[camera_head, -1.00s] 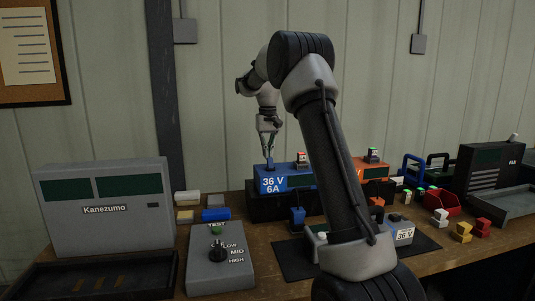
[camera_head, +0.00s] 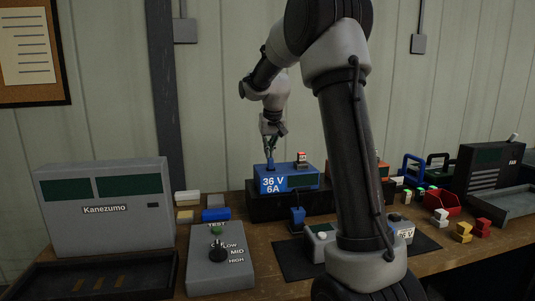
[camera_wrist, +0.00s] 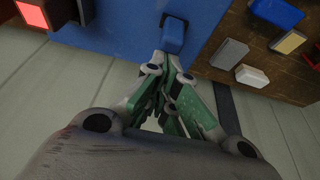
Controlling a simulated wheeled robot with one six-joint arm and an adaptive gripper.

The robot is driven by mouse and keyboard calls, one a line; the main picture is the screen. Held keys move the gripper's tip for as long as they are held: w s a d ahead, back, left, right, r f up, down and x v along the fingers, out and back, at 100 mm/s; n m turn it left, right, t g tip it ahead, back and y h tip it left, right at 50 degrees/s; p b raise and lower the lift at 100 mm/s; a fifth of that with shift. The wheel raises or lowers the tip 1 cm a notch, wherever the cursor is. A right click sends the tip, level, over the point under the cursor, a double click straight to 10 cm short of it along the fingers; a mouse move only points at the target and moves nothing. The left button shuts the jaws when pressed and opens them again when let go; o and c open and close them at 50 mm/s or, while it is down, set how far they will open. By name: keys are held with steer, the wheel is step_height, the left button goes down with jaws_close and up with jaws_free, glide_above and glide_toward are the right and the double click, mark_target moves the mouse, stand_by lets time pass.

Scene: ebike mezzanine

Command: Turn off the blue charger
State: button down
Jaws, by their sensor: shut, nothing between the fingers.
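The blue charger (camera_head: 285,184), marked 36 V 6A, stands on a dark base on the bench. On its top right is a small switch block (camera_head: 302,159) with a red part; in the wrist view a lit red square (camera_wrist: 32,13) shows at the upper left. My gripper (camera_head: 270,163) points down at the left part of the charger's top, left of the switch block. In the wrist view its green-padded fingers are shut and empty, close to a small blue block (camera_wrist: 174,36) on the charger (camera_wrist: 125,28). I cannot tell whether they touch.
My arm hides most of the orange charger (camera_head: 382,170). A blue plug-like piece (camera_head: 298,215) stands in front of the blue charger. Left are a grey dial box (camera_head: 210,270), small blocks and the Kanezumo unit (camera_head: 105,215). A red bin (camera_head: 440,200) is right. The wall is close behind.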

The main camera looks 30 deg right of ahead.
steer(key=shift+s+a+r+t, duration=0.15)
steer(key=shift+s+t, duration=0.45)
steer(key=shift+t, duration=0.2)
steer(key=shift+s+a, duration=0.1)
steer(key=shift+s, duration=0.15)
steer(key=shift+r, duration=0.15)
steer(key=shift+r, duration=0.7)
steer(key=shift+r, duration=0.3)
steer(key=v, duration=1.1)
steer(key=shift+a+r, duration=0.15)
steer(key=shift+a, duration=0.1)
